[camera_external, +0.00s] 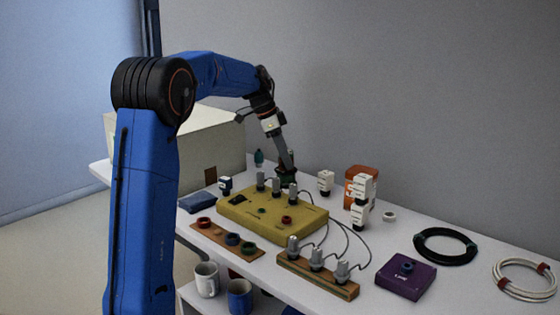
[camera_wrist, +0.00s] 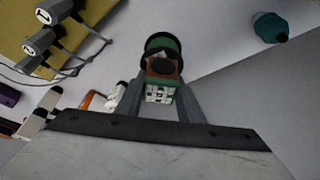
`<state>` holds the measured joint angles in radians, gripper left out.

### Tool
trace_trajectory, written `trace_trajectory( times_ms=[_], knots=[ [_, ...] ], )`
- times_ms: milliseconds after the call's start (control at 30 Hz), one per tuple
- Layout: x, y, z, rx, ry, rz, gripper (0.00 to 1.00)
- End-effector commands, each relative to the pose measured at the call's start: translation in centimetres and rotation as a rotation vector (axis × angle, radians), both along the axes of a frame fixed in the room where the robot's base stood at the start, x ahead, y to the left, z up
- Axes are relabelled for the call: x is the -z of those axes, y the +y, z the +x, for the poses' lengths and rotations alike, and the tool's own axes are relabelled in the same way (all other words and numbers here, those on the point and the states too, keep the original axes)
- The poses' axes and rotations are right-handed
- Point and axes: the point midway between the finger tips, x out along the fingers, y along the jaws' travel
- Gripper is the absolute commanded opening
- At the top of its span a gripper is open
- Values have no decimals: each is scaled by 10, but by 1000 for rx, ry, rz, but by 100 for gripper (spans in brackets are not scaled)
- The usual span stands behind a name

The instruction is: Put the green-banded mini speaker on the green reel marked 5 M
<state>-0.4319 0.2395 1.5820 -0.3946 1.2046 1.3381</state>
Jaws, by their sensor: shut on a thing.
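My gripper (camera_external: 287,162) reaches down behind the yellow box in the external view. The reel (camera_external: 287,181) also shows below my gripper in the external view. I cannot tell whether speaker and reel touch. The 5 M mark is not readable.
The yellow box (camera_external: 262,228) with grey plugs and cables stands in front of the reel. White blocks (camera_external: 326,182) and an orange container (camera_external: 361,184) are to the right. A teal bottle (camera_external: 259,157) is to the left. A purple box (camera_external: 405,279) is at the front right.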

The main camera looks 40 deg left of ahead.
Motion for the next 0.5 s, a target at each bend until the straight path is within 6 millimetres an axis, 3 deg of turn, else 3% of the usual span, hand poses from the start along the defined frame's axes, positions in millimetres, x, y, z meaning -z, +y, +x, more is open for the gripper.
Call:
trace_trajectory(
  times_ms=[267,300,367,500],
  knots=[
    [2,0,0,0,0,0,10],
    [2,0,0,0,0,0,39],
    [2,0,0,0,0,0,53],
    [2,0,0,0,0,0,53]
  ],
)
